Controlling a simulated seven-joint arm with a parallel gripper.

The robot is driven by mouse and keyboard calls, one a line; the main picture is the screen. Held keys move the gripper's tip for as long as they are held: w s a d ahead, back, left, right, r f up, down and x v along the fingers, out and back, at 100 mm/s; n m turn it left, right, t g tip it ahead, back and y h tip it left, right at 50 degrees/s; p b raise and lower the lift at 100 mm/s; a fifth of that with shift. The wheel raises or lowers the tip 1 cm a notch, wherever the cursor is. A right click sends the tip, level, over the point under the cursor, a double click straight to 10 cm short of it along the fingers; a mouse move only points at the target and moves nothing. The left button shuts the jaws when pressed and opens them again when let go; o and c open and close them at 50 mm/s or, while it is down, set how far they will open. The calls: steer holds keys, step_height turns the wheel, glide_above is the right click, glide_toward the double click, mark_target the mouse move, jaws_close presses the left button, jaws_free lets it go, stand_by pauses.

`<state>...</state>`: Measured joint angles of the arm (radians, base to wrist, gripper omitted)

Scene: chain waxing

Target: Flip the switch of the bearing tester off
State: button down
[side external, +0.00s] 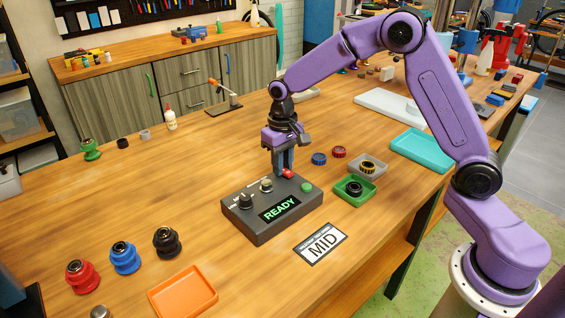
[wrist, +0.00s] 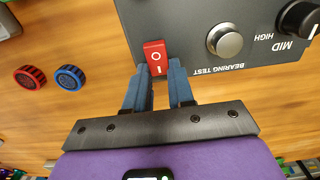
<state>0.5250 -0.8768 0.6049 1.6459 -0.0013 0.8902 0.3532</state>
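The bearing tester (side external: 272,209) is a dark grey box on the wooden table, its screen (side external: 279,208) lit green with READY. Its red rocker switch (wrist: 155,57), marked O and I, sits at the box's edge in the wrist view; it also shows in the side view (side external: 288,174). My gripper (wrist: 161,68) has its two blue fingertips at the I end of the switch, one on each side and slightly apart. In the side view my gripper (side external: 284,170) points down at the box's back edge. Whether the fingers touch the switch is unclear.
On the tester are a silver button (wrist: 225,41), a black knob (wrist: 299,19) and a green button (side external: 306,187). A MID card (side external: 320,244) lies in front. Green (side external: 341,196) and grey (side external: 382,168) trays stand right. Blue (side external: 319,158) and red (side external: 339,152) rings lie behind.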

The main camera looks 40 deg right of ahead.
steer(key=shift+s+d+r+t, duration=0.1)
steer(key=shift+s+t, duration=0.15)
steer(key=shift+t, duration=0.8)
steer(key=shift+s+r+t, duration=0.1)
steer(key=shift+s+t, duration=0.1)
steer(key=shift+t, duration=0.85)
steer(key=c, duration=1)
jaws_free()
steer(key=shift+o, duration=0.2)
steer(key=v, duration=1.7)
steer(key=shift+r, duration=0.2)
steer(key=shift+s, duration=0.1)
